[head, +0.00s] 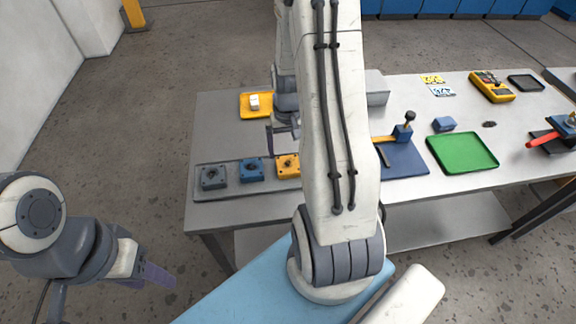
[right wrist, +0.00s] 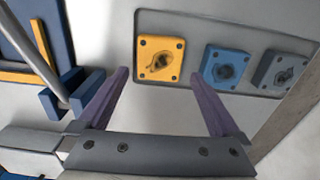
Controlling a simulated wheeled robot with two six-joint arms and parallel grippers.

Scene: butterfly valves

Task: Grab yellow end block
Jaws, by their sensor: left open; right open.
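The yellow end block (head: 287,166) sits at the right of a row in a grey tray (head: 212,194), partly hidden by my right arm in the head view. In the right wrist view the yellow end block (right wrist: 174,63) shows a round recess and corner holes. My right gripper (head: 281,140) is open and empty above the tray. In its wrist view the two purple fingers (right wrist: 160,78) point toward the yellow block, which lies between and beyond their tips. My left gripper (head: 160,276) is open and empty, off the table at the lower left.
A grey block (head: 213,177) and a blue block (head: 251,169) share the tray. A yellow tray (head: 245,112) holds a small pale part. To the right are a blue fixture with a lever (head: 403,157), a green tray (head: 462,153) and a yellow meter (head: 491,87).

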